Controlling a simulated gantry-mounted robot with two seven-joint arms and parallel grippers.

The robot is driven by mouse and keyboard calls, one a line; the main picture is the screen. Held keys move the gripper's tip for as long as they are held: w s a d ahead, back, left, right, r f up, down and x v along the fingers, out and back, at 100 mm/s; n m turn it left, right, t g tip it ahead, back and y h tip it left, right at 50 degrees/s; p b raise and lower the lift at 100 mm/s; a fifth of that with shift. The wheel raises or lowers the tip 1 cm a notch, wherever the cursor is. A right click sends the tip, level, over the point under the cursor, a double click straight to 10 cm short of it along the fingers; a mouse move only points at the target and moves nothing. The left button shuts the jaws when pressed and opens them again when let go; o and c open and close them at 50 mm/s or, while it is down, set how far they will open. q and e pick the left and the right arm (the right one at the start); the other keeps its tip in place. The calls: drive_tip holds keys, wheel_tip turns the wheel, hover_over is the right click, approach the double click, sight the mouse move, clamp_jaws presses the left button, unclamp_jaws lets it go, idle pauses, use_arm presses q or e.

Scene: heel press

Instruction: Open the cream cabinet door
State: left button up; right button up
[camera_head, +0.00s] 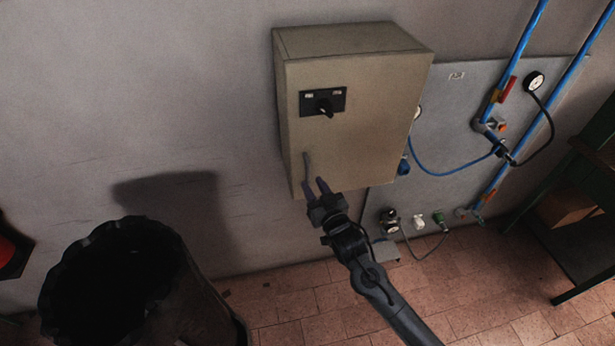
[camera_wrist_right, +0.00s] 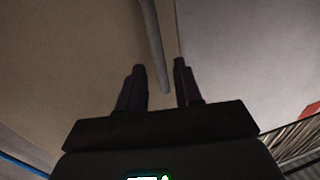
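The cream cabinet (camera_head: 365,125) is mounted on the wall in the middle of the head view, its door closed. A thin bar handle (camera_head: 307,168) sits low on the left side of the door. My right gripper (camera_head: 315,187) is just below the handle in the head view, its fingers apart. In the right wrist view the handle (camera_wrist_right: 153,50) comes down from the top toward the gap between the open fingertips of the right gripper (camera_wrist_right: 160,75). I cannot tell whether they touch it. My left gripper is not in view.
A black rotary switch plate (camera_head: 323,102) is on the upper door. A dark bin (camera_head: 125,275) stands at lower left. A grey panel (camera_head: 450,130) with blue pipes, a gauge (camera_head: 534,82) and hoses is right of the cabinet. The wall left of the cabinet is bare.

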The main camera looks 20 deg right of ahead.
sight(309, 179)
drive_tip(key=shift+w+a, duration=0.15)
drive_tip(key=shift+w, duration=2.05)
drive_tip(key=shift+c, duration=0.3)
clamp_jaws()
